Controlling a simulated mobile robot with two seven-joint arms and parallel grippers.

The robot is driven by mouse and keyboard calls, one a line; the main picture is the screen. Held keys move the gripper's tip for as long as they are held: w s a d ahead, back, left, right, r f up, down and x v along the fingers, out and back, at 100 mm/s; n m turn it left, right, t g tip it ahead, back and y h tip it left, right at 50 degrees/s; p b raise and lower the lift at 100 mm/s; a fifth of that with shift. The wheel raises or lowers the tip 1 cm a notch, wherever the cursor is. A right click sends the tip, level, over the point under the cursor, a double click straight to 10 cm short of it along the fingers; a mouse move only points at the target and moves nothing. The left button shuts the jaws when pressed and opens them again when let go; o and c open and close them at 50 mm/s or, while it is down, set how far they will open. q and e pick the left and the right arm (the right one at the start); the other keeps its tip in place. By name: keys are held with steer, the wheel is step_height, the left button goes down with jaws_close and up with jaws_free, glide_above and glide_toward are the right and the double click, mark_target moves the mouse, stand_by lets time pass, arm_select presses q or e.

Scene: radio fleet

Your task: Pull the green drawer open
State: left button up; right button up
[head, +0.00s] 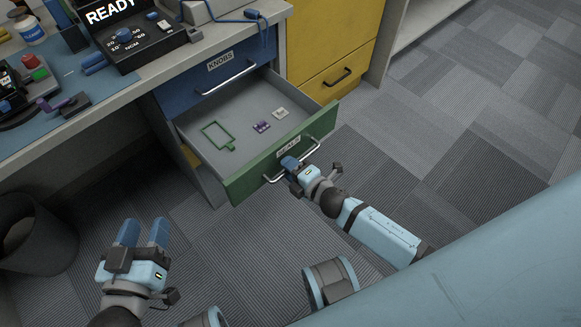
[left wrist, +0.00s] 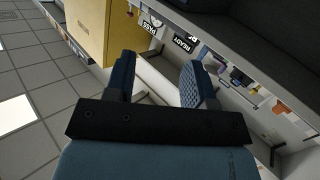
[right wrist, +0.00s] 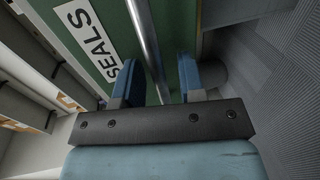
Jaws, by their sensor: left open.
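The green-fronted drawer (head: 236,180) stands pulled well out of the blue cabinet, its inside showing. Its front bears a SEALS label (head: 289,150), seen large in the right wrist view (right wrist: 88,35), and a silver bar handle (head: 312,151). My right gripper (head: 290,163) is at the handle. In the right wrist view the bar (right wrist: 147,45) runs between its fingers (right wrist: 162,82), which stand apart; the right finger shows a gap to the bar. My left gripper (head: 141,233) is open and empty, low and left of the drawer.
A green frame (head: 217,136), a purple piece (head: 261,127) and a pale piece (head: 281,113) lie in the drawer. A shut blue KNOBS drawer (head: 210,85) is above it. A yellow cabinet (head: 330,45) stands right, a dark bin (head: 35,235) left. Carpet in front is clear.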

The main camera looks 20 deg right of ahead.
steer(key=shift+s, duration=0.25)
arm_select(q)
steer(key=shift+g+y, duration=0.7)
steer(key=shift+g, duration=0.2)
steer(key=f, duration=0.1)
steer(key=a+f+p, duration=0.1)
steer(key=s+f+p, duration=0.1)
steer(key=shift+s+a+f, duration=0.1)
steer(key=shift+a+f, duration=0.2)
steer(key=shift+f, duration=0.1)
arm_select(e)
steer(key=v, duration=1.3)
arm_select(q)
steer(key=shift+r, duration=0.1)
arm_select(e)
steer(key=shift+s+d, duration=0.1)
steer(key=shift+s, duration=0.05)
